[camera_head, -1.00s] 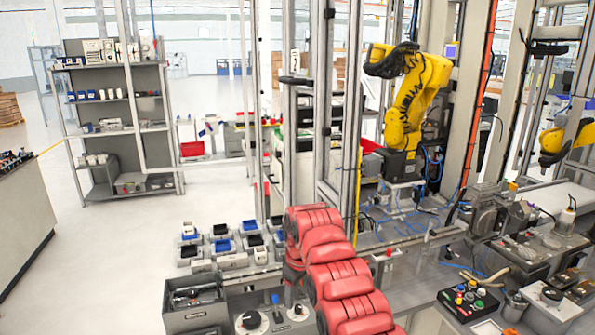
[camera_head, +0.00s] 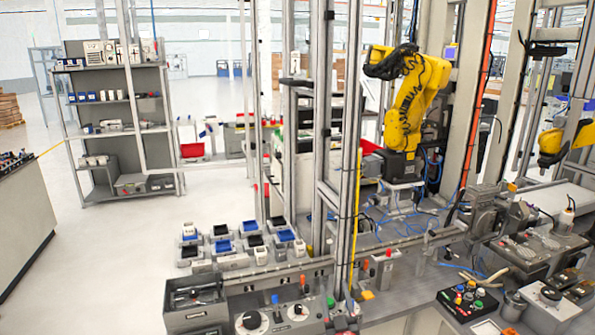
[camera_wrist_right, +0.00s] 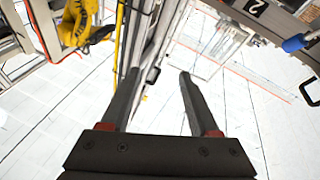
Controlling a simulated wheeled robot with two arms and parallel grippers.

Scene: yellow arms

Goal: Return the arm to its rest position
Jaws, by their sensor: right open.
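My right gripper (camera_wrist_right: 160,74) shows in the right wrist view with its two dark fingers apart. Nothing is between the fingers. Behind them are grey metal posts and white floor. In the head view neither of my grippers nor any of my arm links is visible. My left gripper shows in neither view.
A workbench with a grey bin (camera_head: 195,303), small blue and black trays (camera_head: 222,246) and a button box (camera_head: 468,299) fills the foreground. Upright metal posts (camera_head: 322,130) rise from it. A yellow robot arm (camera_head: 415,95) stands behind; it also shows in the right wrist view (camera_wrist_right: 77,22).

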